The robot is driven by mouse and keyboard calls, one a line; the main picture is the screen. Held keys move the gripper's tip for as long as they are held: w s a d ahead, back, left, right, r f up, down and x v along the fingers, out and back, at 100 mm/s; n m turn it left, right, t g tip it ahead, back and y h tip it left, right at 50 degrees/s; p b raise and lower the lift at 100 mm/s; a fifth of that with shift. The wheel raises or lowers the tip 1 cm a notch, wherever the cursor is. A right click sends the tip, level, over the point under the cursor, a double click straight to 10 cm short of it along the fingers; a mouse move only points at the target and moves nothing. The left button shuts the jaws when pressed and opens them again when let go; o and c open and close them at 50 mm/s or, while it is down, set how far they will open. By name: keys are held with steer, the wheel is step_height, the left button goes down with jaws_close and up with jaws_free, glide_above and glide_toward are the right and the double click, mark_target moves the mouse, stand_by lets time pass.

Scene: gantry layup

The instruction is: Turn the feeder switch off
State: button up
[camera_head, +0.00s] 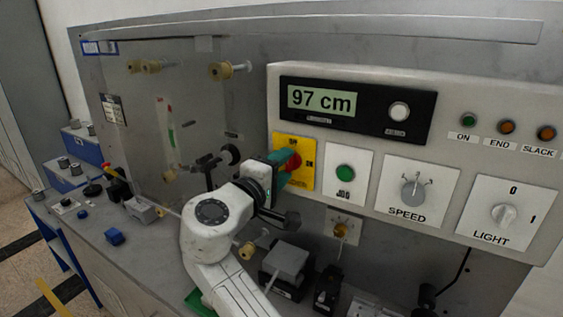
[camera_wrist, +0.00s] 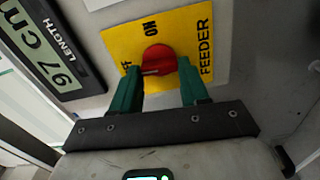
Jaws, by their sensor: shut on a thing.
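The feeder switch is a red round knob (camera_head: 293,161) on a yellow plate (camera_head: 306,148) at the left end of the control panel. In the wrist view the red knob (camera_wrist: 160,60) sits on the yellow plate (camera_wrist: 218,18), marked FEEDER and ON, with a partly hidden OFF mark at its left. A pale line on the knob lies toward its lower left, near the OFF side. My gripper (camera_wrist: 161,78) has its green fingers shut on the knob, one on each side. In the head view my gripper (camera_head: 284,165) covers part of the plate.
A green JOG button (camera_head: 345,173), a SPEED dial (camera_head: 413,192) and a LIGHT switch (camera_head: 503,215) lie to the right. The length display (camera_head: 322,101) reads 97 cm above. Dark blocks (camera_head: 286,264) stand below the panel, near my arm.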

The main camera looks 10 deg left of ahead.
steer(key=shift+a+n, duration=0.1)
steer(key=shift+n, duration=0.4)
steer(key=o, duration=1.1)
steer(key=shift+c, duration=0.2)
steer(key=b+v, duration=0.2)
steer(key=v, duration=0.8)
steer(key=shift+s+b, duration=0.35)
steer(key=shift+b, duration=0.05)
steer(key=shift+a, duration=0.1)
